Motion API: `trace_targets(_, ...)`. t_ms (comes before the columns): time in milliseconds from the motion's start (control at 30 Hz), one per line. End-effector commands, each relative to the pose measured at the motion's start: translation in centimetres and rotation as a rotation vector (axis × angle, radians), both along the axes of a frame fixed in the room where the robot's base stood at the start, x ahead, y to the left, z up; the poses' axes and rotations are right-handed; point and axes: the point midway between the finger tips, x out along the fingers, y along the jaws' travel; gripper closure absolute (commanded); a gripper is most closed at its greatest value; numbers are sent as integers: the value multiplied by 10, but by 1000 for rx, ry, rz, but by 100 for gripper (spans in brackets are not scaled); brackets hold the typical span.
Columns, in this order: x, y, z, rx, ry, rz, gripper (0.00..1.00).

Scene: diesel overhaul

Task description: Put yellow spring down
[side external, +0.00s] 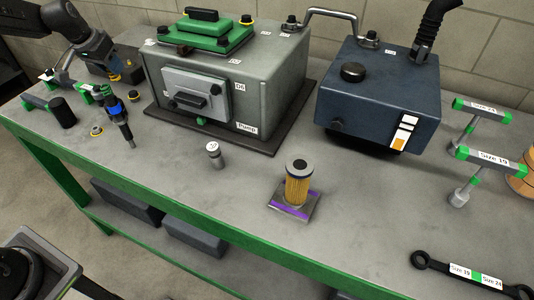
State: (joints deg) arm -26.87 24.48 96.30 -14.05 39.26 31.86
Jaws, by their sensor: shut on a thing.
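My gripper (118,73) is at the upper left, low over the back of the bench beside the grey pump housing. It is shut on a small yellow piece (115,77), which looks like the yellow spring. The piece is too small and too shadowed to show its coils or whether it touches the bench.
The pump housing (260,80) stands to the right. A yellow filter (299,185) stands on a purple-edged plate (281,210).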

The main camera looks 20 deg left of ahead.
Motion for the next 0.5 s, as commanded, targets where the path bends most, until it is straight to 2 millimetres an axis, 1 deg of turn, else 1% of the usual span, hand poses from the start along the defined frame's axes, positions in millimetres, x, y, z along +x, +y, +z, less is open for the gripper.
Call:
trace_targets(33, -1, -22, 2, 0, -1, -48, 93)
trace_targets(100, -5, -49, 4, 1, -2, -111, 93)
trace_targets(167, -8, -71, 8, 2, -2, -167, 93)
trace_targets(200, -9, -86, 11, 2, -3, -206, 93)
trace_targets(267, -11, -105, 19, 2, -6, -263, 93)
trace_targets(300, -11, -117, 26, 2, -7, -301, 93)
trace_targets(367, -8, -129, 39, 2, -10, -351, 93)
trace_targets(400, -4, -135, 49, 2, -12, -378, 93)
trace_targets(500, 5, -142, 71, -1, -11, -424, 93)
